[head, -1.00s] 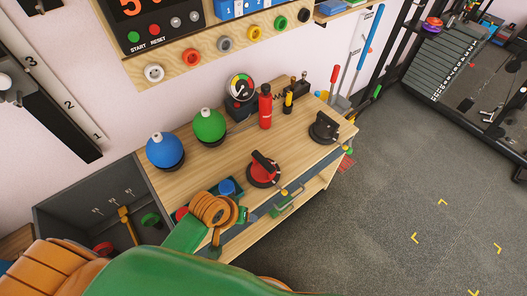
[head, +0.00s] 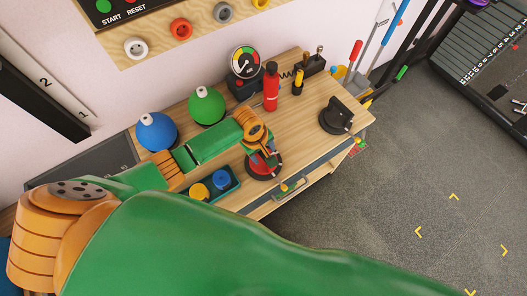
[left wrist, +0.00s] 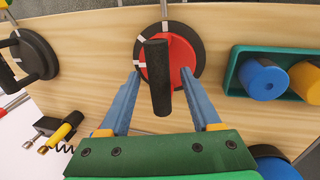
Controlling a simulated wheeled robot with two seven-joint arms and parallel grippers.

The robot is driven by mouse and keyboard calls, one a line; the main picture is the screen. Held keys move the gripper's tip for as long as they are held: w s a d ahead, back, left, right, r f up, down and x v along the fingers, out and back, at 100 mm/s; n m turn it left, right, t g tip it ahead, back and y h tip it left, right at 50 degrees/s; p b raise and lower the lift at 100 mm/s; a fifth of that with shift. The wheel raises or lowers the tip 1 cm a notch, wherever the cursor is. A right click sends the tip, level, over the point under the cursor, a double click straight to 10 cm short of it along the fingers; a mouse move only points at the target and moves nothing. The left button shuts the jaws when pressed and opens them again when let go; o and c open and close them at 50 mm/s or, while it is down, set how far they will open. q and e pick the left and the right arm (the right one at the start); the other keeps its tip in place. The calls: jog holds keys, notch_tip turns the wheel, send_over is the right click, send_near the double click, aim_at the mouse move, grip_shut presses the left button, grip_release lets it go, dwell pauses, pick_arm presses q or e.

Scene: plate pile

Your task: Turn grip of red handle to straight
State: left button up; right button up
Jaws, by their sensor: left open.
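The red handle is a red disc (head: 257,174) with a black rim on the wooden bench top, near its front edge. In the left wrist view the disc (left wrist: 183,60) carries a raised black bar grip (left wrist: 158,80). The grip runs nearly up and down in that view. My left gripper (head: 266,153) is over the disc and hides most of the grip in the head view. In the left wrist view its two blue fingers (left wrist: 160,76) are open, one on each side of the grip, with gaps showing. My right gripper is not in view.
A green tray (head: 234,185) with a yellow and a blue knob sits left of the disc. A black handle (head: 336,116) stands to the right. Blue (head: 156,132) and green (head: 207,105) balls, a gauge (head: 245,62) and a red bottle (head: 271,88) line the back.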

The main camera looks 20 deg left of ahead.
pick_arm(q)
jog(key=shift+w, duration=0.1)
grip_shut()
